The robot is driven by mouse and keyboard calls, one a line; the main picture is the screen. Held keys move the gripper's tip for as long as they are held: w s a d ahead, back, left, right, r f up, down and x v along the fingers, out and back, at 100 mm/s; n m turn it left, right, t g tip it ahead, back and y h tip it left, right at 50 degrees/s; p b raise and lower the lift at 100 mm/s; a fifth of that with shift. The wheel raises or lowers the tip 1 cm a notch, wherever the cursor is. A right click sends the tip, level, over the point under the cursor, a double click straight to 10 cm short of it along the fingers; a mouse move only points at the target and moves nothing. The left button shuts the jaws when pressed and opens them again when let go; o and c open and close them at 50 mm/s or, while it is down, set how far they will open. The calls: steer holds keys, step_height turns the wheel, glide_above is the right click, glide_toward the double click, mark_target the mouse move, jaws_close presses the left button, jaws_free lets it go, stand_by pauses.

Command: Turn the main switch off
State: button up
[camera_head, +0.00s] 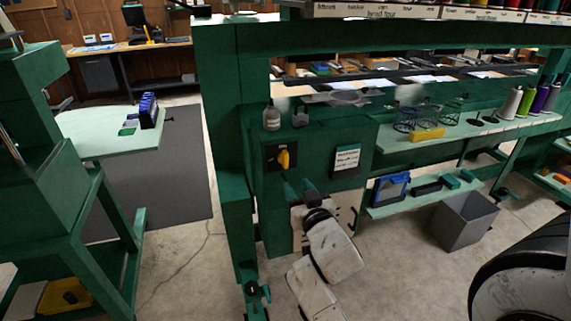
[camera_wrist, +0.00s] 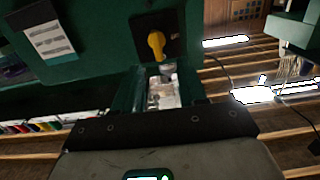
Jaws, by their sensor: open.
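The main switch is a yellow rotary knob (camera_head: 284,159) on a black square plate (camera_head: 268,160), set on the front of a green machine cabinet. The knob's handle stands roughly upright in the head view. In the wrist view the yellow knob (camera_wrist: 156,44) is near the top centre on its black plate (camera_wrist: 174,24), unobstructed. My gripper (camera_head: 299,188) is open and empty, just below and slightly right of the switch, apart from it. In the wrist view my gripper's fingers (camera_wrist: 166,88) point toward the knob. Any position marks on the plate are too small to read.
A labelled card (camera_head: 346,160) is on the cabinet right of the switch; it also shows in the wrist view (camera_wrist: 45,40). Bottles (camera_head: 271,117) stand on the ledge above. A shelf (camera_head: 420,196) and grey bin (camera_head: 464,219) are right. Open floor (camera_head: 172,262) lies left.

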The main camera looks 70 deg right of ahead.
mark_target(286, 161)
steer(key=shift+h, duration=0.3)
steer(key=x, duration=0.3)
steer(key=p+x, duration=0.1)
steer(key=x, duration=0.3)
steer(key=r+x, duration=0.1)
steer(key=x, duration=0.3)
steer(key=shift+s+d, duration=0.15)
steer(key=shift+d, duration=0.05)
steer(key=shift+c, duration=0.4)
steer(key=c, duration=0.6)
